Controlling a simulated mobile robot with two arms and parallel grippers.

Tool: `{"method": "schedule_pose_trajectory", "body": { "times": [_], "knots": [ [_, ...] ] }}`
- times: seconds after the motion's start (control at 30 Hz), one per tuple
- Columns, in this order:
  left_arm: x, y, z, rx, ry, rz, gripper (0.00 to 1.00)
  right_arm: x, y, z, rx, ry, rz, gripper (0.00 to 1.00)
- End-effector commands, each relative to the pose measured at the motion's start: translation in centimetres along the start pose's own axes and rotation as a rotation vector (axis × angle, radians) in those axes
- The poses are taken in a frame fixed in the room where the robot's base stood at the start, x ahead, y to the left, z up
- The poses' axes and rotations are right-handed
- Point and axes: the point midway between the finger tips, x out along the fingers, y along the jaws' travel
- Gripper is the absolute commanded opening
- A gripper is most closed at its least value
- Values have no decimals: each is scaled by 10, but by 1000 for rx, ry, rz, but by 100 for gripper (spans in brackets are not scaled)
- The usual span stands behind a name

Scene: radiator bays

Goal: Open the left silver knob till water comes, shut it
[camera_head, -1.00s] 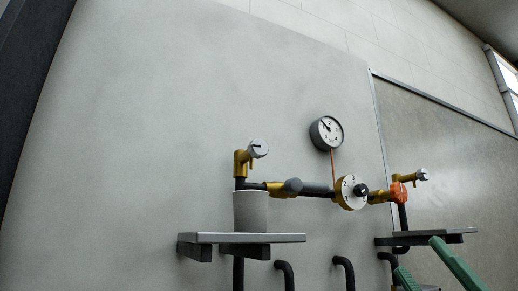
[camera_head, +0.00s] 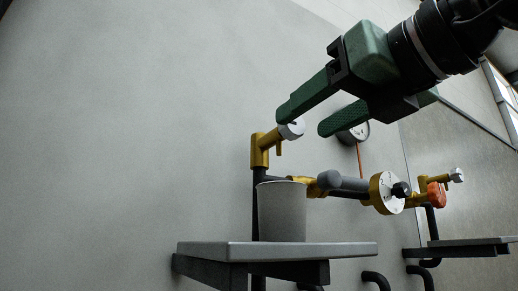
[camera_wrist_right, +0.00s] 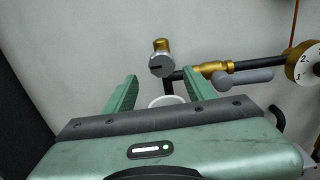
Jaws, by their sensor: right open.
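The left silver knob (camera_head: 292,129) sits on a brass valve (camera_head: 262,150) at the top of a dark pipe. It also shows in the right wrist view (camera_wrist_right: 161,66), just beyond the fingertips. My right gripper (camera_head: 303,121) is open, and its green fingers point at the knob from the upper right. In the right wrist view the knob lies between the finger lines (camera_wrist_right: 160,78), with no clear contact. A grey cup (camera_head: 282,214) stands on the shelf (camera_head: 290,250) below the valve; its rim shows in the wrist view. No water shows. My left gripper is not in view.
A dial gauge (camera_head: 354,134) is partly hidden behind my right gripper. A numbered wheel (camera_head: 387,193), a grey lever (camera_head: 342,182) and an orange fitting (camera_head: 437,195) line the pipe. Another silver knob (camera_head: 457,175) is farther right. The wall at left is clear.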

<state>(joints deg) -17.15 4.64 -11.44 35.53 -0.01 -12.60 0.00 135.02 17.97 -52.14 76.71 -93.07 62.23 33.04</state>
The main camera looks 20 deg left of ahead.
Motion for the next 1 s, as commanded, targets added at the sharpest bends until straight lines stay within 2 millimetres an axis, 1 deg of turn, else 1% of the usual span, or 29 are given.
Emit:
{"method": "schedule_pose_trajectory", "body": {
  "times": [0.07, 0.17, 0.4, 0.5, 0.6, 0.73, 0.97, 1.0],
  "knots": [
    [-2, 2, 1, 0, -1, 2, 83, -4, -1, 6, -8, -5, -21, 55],
    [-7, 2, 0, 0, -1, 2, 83, 4, -2, 8, -9, -2, -25, 55],
    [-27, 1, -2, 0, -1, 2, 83, 44, -2, 9, -9, 0, -22, 55],
    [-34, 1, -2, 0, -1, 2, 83, 58, -2, 8, -8, 0, -21, 55],
    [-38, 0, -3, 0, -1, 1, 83, 68, -3, 7, -8, -1, -21, 55],
    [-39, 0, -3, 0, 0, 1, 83, 72, -3, 6, -8, -3, -21, 55],
    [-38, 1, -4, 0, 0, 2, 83, 73, -3, 5, -8, -3, -21, 55],
    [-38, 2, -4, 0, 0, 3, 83, 73, -3, 5, -8, -3, -21, 44]
  ]
}}
